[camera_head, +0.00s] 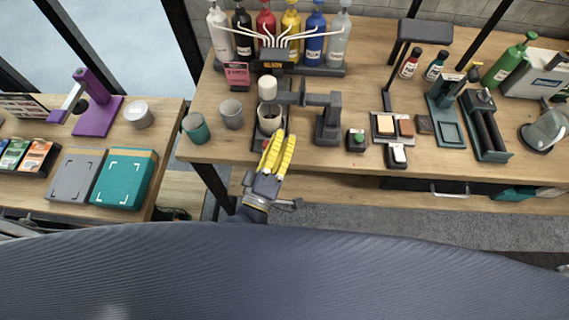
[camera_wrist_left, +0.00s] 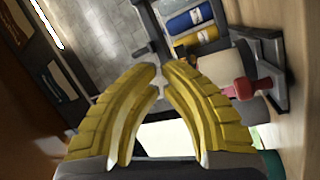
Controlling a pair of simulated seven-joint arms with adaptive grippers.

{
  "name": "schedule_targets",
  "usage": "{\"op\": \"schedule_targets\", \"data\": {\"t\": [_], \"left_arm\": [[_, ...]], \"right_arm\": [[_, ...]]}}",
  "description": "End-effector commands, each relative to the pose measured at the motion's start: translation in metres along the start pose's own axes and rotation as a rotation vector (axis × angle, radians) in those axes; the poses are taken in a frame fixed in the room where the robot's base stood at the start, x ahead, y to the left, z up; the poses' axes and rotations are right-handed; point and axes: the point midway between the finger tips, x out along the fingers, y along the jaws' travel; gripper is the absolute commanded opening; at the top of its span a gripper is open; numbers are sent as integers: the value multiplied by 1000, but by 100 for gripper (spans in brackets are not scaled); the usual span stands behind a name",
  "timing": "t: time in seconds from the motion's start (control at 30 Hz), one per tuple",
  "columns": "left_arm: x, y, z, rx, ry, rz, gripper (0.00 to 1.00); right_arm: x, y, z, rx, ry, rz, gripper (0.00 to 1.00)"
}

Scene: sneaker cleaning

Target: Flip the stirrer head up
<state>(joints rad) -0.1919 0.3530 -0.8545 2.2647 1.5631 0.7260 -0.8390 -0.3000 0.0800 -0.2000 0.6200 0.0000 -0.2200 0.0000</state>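The stirrer stands near the front edge of the workbench in the head view, with a dark post (camera_head: 328,120) and a dark arm (camera_head: 312,98) reaching left. The stirrer head (camera_head: 268,88) with its pale cylinder is at the arm's left end, above a light cup (camera_head: 269,120). My left gripper (camera_head: 279,138) has yellow fingers, just in front of the cup and below the head; contact cannot be told. In the left wrist view its fingertips (camera_wrist_left: 160,76) come together with nothing visible between them. A dark bar (camera_wrist_left: 152,30) lies beyond them. My right gripper is not in view.
Several coloured pump bottles (camera_head: 290,38) stand behind the stirrer. A grey cup (camera_head: 232,114) and teal cup (camera_head: 196,128) are to its left. A small dark box with a green button (camera_head: 356,141) and a sponge tray (camera_head: 394,127) are to its right. Bench right of the post has some free room.

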Motion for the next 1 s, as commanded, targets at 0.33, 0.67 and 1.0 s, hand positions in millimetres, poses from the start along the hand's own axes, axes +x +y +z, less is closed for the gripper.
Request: {"op": "schedule_targets", "data": {"t": [0.33,0.67,1.0], "left_arm": [[-18,-44,30,208,-69,-11,0],[-33,-70,42,275,-104,-39,0],[-37,-75,44,279,-110,-49,0]], "right_arm": [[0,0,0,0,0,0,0],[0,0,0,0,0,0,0],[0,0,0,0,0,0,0]]}}
